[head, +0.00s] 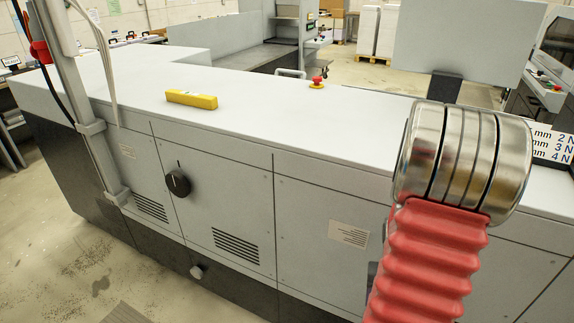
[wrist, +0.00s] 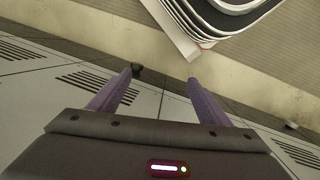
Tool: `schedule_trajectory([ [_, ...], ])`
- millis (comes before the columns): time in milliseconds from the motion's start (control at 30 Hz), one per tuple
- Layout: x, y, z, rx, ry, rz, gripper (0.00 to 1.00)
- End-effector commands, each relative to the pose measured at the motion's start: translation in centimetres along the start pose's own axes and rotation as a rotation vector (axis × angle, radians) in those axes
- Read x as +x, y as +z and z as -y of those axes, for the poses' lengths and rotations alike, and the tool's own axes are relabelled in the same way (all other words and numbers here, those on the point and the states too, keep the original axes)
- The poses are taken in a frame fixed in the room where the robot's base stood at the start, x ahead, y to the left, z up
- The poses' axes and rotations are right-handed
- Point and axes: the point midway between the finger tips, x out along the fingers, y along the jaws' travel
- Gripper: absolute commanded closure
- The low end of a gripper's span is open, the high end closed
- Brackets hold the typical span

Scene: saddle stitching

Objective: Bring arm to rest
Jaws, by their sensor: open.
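My gripper (wrist: 160,77) shows in the wrist view with its two purple fingers spread apart. Nothing is between them. Past the fingers I see the floor and the lower front of the grey machine with its vent slots. A dark knob shows close by the left fingertip in the picture; I cannot tell how far apart they are. In the head view, my arm, with a metal joint and red bellows, rises at the right in front of the machine. The gripper itself is out of that view.
The long grey machine (head: 262,130) has a flat, mostly clear top. On it are a yellow block (head: 191,99) and a red stop button (head: 317,82). A black knob (head: 177,182) sticks out of its front. A pole (head: 83,100) stands at the left.

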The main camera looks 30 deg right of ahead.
Motion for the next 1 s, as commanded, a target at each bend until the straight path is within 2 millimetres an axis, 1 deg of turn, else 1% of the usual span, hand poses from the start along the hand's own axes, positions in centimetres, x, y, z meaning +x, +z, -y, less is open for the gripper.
schedule_trajectory([
  [33,-1.3,0.1,1.0,-0.018,0.002,-0.014,0.28],
  [100,-2.9,0.5,2.3,-0.040,0.002,-0.027,0.28],
  [267,-6.3,1.5,5.3,-0.093,-0.002,-0.062,0.28],
  [400,-9.1,2.7,8.0,-0.143,-0.008,-0.095,0.28],
  [600,-12.7,4.8,11.6,-0.220,-0.024,-0.151,0.28],
  [767,-15.3,6.8,14.3,-0.288,-0.042,-0.201,0.28],
  [1000,-18.9,10.2,18.0,-0.398,-0.077,-0.290,0.28],
])
